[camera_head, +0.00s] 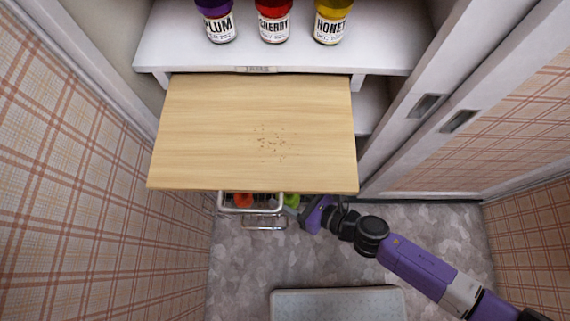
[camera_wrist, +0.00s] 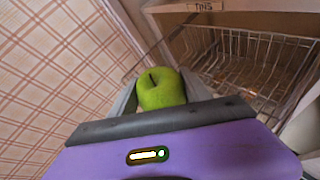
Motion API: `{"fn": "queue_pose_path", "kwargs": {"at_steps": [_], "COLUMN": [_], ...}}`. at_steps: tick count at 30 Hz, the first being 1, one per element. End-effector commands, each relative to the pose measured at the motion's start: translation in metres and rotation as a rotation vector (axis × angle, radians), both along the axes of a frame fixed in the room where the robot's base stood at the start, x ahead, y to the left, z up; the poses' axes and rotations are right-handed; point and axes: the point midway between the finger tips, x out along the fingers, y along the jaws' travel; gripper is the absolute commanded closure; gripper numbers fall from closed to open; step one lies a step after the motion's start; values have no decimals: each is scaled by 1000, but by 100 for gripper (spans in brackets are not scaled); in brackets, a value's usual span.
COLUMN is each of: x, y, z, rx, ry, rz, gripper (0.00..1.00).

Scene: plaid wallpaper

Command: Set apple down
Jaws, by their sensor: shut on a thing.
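A green apple (camera_wrist: 162,90) with a dark stem is held between the fingers of my gripper (camera_wrist: 160,98) in the wrist view. In the head view a small part of the apple (camera_head: 291,200) shows just below the front edge of the wooden board, at the right side of a wire basket. My gripper (camera_head: 300,209) is there too, coming in from the lower right. The board hides part of the gripper's surroundings from above.
The wire basket (camera_head: 252,208) with red and dark items juts out under the wooden board (camera_head: 230,130). In the wrist view a wire basket (camera_wrist: 245,68) looks empty, below a shelf labelled TINS (camera_wrist: 205,7). Several jars stand on the white shelf (camera_head: 380,50). A pale mat (camera_head: 338,304) lies on the floor.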

Motion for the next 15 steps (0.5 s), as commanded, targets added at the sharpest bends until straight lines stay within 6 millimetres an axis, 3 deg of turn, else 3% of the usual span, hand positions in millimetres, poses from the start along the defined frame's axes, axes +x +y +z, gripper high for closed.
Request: {"fn": "queue_pose_path", "kwargs": {"at_steps": [10,15], "x": [0,0], "y": [1,0], "z": [-41,-49], "rx": [1,0], "ry": [1,1], "rz": [-2,0], "gripper": [90,90]}}
